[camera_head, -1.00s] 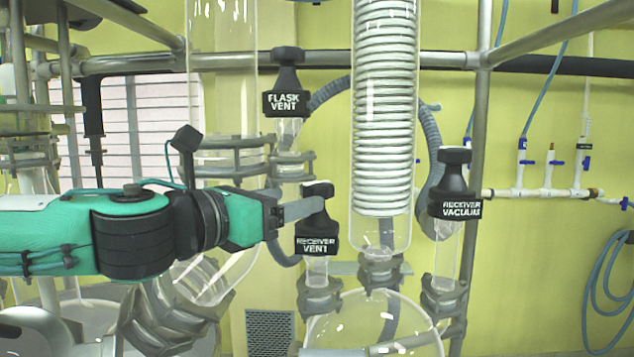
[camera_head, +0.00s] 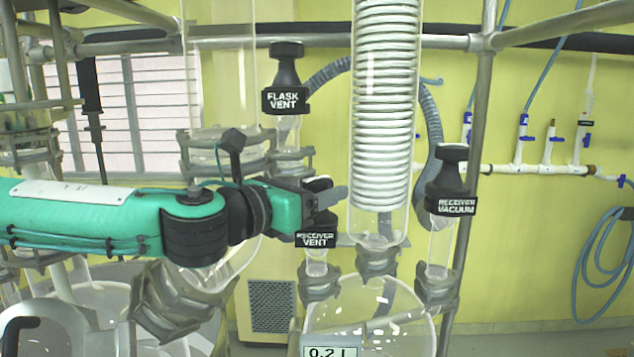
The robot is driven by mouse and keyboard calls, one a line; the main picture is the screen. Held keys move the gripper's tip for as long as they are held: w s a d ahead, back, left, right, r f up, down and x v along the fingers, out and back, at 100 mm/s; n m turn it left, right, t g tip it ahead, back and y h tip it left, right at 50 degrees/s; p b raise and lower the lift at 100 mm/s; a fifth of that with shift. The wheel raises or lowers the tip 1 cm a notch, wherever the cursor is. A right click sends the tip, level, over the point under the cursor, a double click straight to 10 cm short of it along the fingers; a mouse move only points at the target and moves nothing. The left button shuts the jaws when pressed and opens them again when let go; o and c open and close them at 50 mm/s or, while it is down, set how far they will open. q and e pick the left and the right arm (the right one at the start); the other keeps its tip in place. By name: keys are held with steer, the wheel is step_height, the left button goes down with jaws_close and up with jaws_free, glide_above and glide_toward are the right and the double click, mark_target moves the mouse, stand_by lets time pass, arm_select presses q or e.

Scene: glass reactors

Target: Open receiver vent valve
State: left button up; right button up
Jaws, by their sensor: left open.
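The receiver vent valve (camera_head: 316,239) is a black knob with a white "RECEIVER VENT" label, on a glass neck above the round receiver flask (camera_head: 370,325). My left gripper (camera_head: 330,197) is open at the upper part of this valve, with its fingers across the knob just above the label. The fingers hide most of the knob's top, and I cannot tell whether they touch it. My right gripper is not in view.
The flask vent valve (camera_head: 286,95) stands above and left. The coiled glass condenser (camera_head: 386,120) is close to the right of my fingertips. The receiver vacuum valve (camera_head: 451,195) is farther right. Metal frame bars (camera_head: 482,130) surround the glassware.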

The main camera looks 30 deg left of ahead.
arm_select(q)
steer(key=shift+w+d, duration=0.1)
steer(key=shift+w, duration=0.35)
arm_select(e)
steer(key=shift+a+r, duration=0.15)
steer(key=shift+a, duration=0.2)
arm_select(q)
steer(key=c, duration=1)
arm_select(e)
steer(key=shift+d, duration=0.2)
arm_select(q)
steer(key=shift+y, duration=0.3)
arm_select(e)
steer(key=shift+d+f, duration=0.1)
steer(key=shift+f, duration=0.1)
